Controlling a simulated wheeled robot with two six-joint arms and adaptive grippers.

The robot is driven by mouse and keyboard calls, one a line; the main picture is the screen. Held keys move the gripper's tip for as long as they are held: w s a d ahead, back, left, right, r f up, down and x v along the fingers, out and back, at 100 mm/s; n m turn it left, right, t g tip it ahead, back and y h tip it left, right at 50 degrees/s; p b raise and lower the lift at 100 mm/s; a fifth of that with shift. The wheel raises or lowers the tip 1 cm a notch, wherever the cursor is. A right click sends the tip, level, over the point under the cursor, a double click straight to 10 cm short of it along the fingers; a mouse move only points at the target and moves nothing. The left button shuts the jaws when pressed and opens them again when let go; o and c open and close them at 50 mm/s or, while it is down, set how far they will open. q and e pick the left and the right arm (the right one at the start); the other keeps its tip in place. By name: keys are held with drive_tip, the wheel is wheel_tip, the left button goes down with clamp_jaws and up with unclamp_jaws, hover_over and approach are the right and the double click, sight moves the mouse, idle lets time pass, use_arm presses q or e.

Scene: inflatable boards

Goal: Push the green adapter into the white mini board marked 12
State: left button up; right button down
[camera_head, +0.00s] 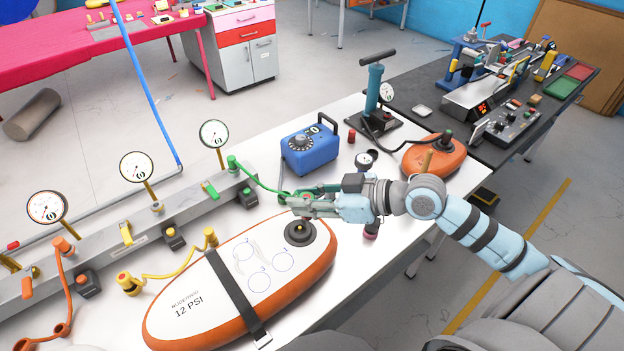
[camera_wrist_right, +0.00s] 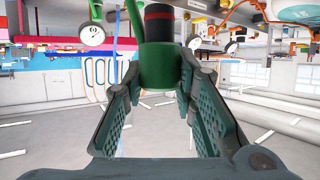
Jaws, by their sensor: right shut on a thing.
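The white mini board (camera_head: 265,262) with an orange rim lies on the white table and reads "12 PSI". A dark round valve (camera_head: 299,232) sits near its far right end. My right gripper (camera_head: 292,202) is shut on the green adapter, slightly beyond the valve in the head view. In the right wrist view the green adapter (camera_wrist_right: 158,68) stands between the two fingers, with a dark end and a red band. Its green hose (camera_head: 258,182) runs back to the grey manifold. The gripper largely hides the adapter in the head view. My left gripper is not in view.
The grey manifold (camera_head: 125,236) with gauges runs along the left, with yellow (camera_head: 165,276) and orange hoses. A blue box (camera_head: 310,148) stands just beyond my gripper. A hand pump (camera_head: 374,95) and an orange board (camera_head: 434,157) are farther right. A black strap (camera_head: 236,295) crosses the white board.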

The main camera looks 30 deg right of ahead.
use_arm(q)
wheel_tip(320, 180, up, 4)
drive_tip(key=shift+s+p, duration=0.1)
drive_tip(key=shift+p, duration=1.15)
use_arm(e)
drive_tip(key=w+f+m+t+h, duration=0.1)
drive_tip(key=w+f+m+h, duration=0.1)
drive_tip(key=w, duration=0.3)
drive_tip(key=shift+d+f+m+t+h, duration=0.25)
drive_tip(key=shift+f+m+h, duration=0.2)
drive_tip(key=shift+f, duration=0.45)
drive_tip(key=shift+s, duration=0.1)
use_arm(q)
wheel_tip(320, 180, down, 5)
drive_tip(key=b, duration=0.5)
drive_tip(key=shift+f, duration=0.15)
use_arm(e)
hover_over(300, 227)
wheel_tip(300, 227, down, 6)
use_arm(q)
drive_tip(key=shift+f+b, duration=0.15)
drive_tip(key=shift+b, duration=0.15)
use_arm(e)
drive_tip(key=shift+f, duration=0.1)
use_arm(q)
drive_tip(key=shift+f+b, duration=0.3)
drive_tip(key=shift+b, duration=0.05)
use_arm(e)
drive_tip(key=shift+f, duration=0.35)
